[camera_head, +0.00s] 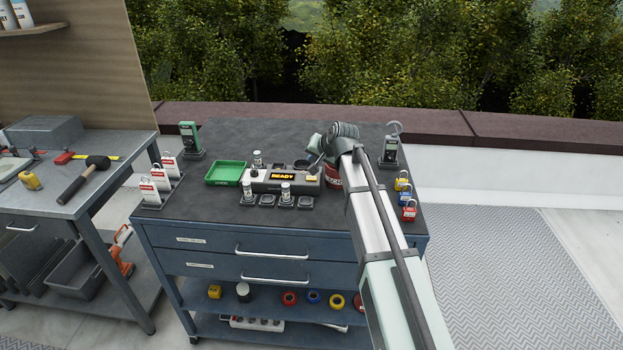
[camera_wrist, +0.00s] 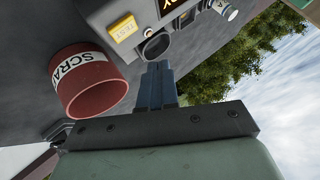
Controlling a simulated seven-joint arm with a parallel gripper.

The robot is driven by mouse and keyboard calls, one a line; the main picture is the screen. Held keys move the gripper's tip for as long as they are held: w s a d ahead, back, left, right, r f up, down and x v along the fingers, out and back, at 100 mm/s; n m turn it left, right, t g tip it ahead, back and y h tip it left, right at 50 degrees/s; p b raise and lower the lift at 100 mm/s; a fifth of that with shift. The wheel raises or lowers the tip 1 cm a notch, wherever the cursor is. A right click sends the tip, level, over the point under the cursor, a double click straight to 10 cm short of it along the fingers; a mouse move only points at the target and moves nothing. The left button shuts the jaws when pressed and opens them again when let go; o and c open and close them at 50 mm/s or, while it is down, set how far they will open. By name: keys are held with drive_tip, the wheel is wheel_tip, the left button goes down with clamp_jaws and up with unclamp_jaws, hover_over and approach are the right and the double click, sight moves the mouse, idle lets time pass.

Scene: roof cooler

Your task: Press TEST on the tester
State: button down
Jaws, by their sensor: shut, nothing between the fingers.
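The tester (camera_head: 283,178) is a grey box with a lit READY display on the dark top of the cabinet. In the wrist view the tester (camera_wrist: 178,12) is at the top, with its yellow TEST button (camera_wrist: 123,29) on the left and a dark round socket (camera_wrist: 155,45) just below and right of the button. My gripper (camera_wrist: 156,68) is shut and empty, its fingertips below and right of the TEST button, near the socket. I cannot tell whether the tips touch anything.
A red SCRAP can (camera_wrist: 92,83) stands left of my fingers; in the head view this can (camera_head: 333,177) is partly behind my arm. A green tray (camera_head: 226,173), tagged white holders (camera_head: 155,187), coloured padlocks (camera_head: 408,210) and meters (camera_head: 190,140) stand around the tabletop.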

sight(313, 179)
drive_tip(key=shift+f, duration=2.05)
drive_tip(key=shift+f, duration=0.1)
idle(0.5)
drive_tip(key=shift+f, duration=0.35)
drive_tip(key=shift+f, duration=0.35)
idle(1.0)
drive_tip(key=shift+r, duration=0.8)
drive_tip(key=shift+r, duration=2.5)
